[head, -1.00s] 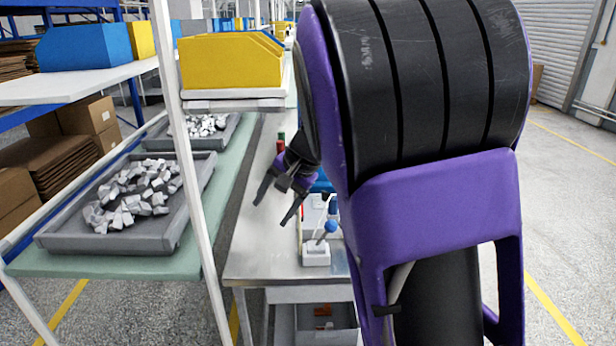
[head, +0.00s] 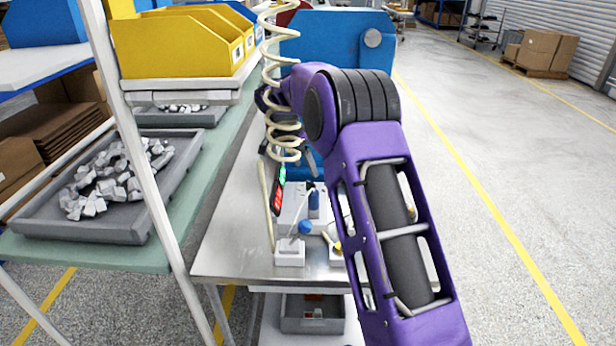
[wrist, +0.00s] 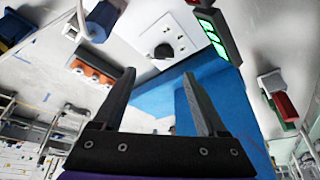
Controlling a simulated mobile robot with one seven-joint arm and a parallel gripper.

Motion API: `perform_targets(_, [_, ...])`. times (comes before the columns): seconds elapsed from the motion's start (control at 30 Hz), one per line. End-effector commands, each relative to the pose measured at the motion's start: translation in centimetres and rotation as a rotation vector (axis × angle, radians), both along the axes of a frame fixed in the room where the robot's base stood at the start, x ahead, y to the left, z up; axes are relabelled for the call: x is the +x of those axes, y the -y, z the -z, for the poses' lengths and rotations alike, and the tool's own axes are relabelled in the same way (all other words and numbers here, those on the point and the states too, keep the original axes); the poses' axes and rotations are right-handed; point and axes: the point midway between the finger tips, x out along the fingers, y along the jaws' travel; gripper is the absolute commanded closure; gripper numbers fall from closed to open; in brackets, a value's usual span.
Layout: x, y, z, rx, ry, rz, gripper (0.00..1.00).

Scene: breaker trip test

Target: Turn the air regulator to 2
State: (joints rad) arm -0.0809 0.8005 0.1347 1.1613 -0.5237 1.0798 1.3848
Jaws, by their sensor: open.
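In the wrist view, a black round knob (wrist: 163,50) sits on a pale panel with small dark marks around it. It may be the air regulator, but I cannot read any numbers or its setting. My gripper (wrist: 158,74) is open and empty, its two dark fingers pointing toward the panel. The knob shows between and beyond the fingertips, apart from them. In the head view my gripper is mostly hidden behind the coiled hose and my arm, over the bench. The knob cannot be made out there.
A beige coiled hose (head: 283,80) hangs close to my arm before a blue cabinet (head: 345,45). A lit green display (wrist: 212,35) is right of the knob. Small devices stand on the metal bench (head: 225,245). A yellow bin (head: 175,45) is at left; open floor lies at right.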

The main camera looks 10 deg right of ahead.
Motion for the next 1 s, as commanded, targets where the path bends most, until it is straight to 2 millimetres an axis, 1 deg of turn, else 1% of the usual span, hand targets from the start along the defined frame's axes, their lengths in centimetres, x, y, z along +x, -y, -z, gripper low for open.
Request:
perform_targets(0.07, [0.4, -0.3, 0.5, 0.000, 0.001, -0.006, 0.25])
perform_targets(0.17, [0.7, -0.2, 1.4, 0.003, 0.002, -0.008, 0.25])
perform_targets(0.4, [1.4, 1.1, 4.9, 0.003, -0.001, -0.008, 0.25])
perform_targets(0.5, [1.7, 1.5, 6.1, 0.003, 0.000, -0.008, 0.25])
perform_targets(0.6, [1.9, 1.8, 6.9, 0.003, 0.001, -0.007, 0.25])
perform_targets(0.73, [2.0, 1.9, 7.3, 0.003, 0.001, -0.009, 0.25])
perform_targets(0.93, [2.0, 1.9, 7.3, 0.002, 0.002, -0.009, 0.25])
perform_targets(0.97, [2.0, 1.9, 7.3, 0.002, 0.002, -0.009, 0.27])
perform_targets(1.0, [2.0, 1.9, 7.3, 0.002, 0.002, -0.009, 0.34])
